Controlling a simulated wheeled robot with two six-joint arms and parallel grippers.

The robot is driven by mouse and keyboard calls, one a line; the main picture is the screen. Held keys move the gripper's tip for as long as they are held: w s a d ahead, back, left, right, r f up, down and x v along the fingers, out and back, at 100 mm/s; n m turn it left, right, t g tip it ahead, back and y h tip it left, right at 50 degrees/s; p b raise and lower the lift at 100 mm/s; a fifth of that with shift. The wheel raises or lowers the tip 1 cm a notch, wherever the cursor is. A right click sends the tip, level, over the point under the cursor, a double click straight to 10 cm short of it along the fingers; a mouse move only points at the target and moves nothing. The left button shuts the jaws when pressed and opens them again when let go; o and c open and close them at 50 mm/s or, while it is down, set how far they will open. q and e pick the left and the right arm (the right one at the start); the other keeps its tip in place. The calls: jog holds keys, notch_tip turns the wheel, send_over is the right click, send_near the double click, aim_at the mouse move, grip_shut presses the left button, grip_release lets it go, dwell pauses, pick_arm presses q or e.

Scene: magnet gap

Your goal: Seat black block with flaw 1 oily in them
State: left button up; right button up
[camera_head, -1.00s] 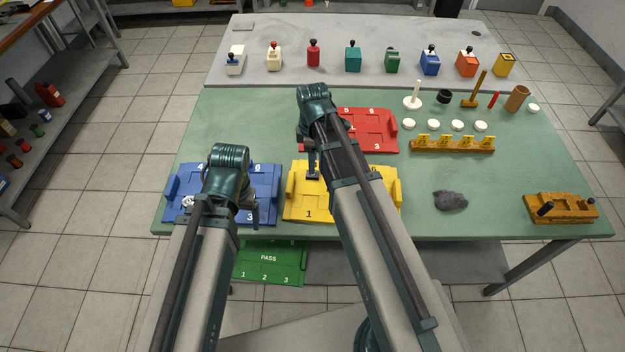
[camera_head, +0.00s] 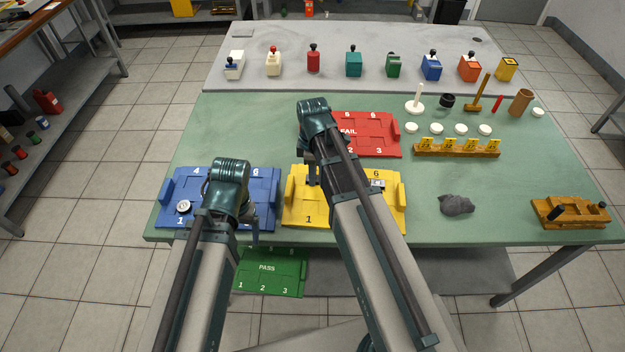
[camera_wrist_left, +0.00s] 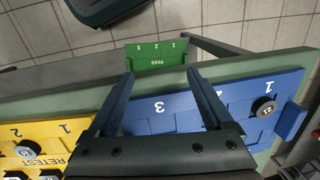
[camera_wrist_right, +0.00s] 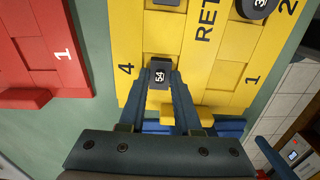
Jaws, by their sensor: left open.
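A black block marked 54 (camera_wrist_right: 160,78) is at the compartment by the number 4 on the yellow RETEST tray (camera_wrist_right: 216,75). My right gripper (camera_wrist_right: 161,72) has its fingers against both sides of this block; whether the block rests on the tray floor is unclear. My left gripper (camera_wrist_left: 160,74) is open and empty above the blue tray (camera_wrist_left: 215,108). The blue tray holds a round dark piece with a pale top (camera_wrist_left: 264,107) near number 1. The yellow tray also holds a round black piece (camera_wrist_right: 254,8) and another dark block (camera_wrist_right: 168,3).
The red FAIL tray (camera_head: 385,135) lies behind the yellow tray. The green PASS tray (camera_head: 268,270) is lower, at the table's front. A grey lump (camera_head: 456,205), a wooden stand (camera_head: 570,212) and a yellow-tagged rack (camera_head: 455,151) stand right.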

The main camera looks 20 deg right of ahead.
grip_shut()
jog(key=shift+r+p, duration=2.55)
jog(key=shift+f, duration=0.1)
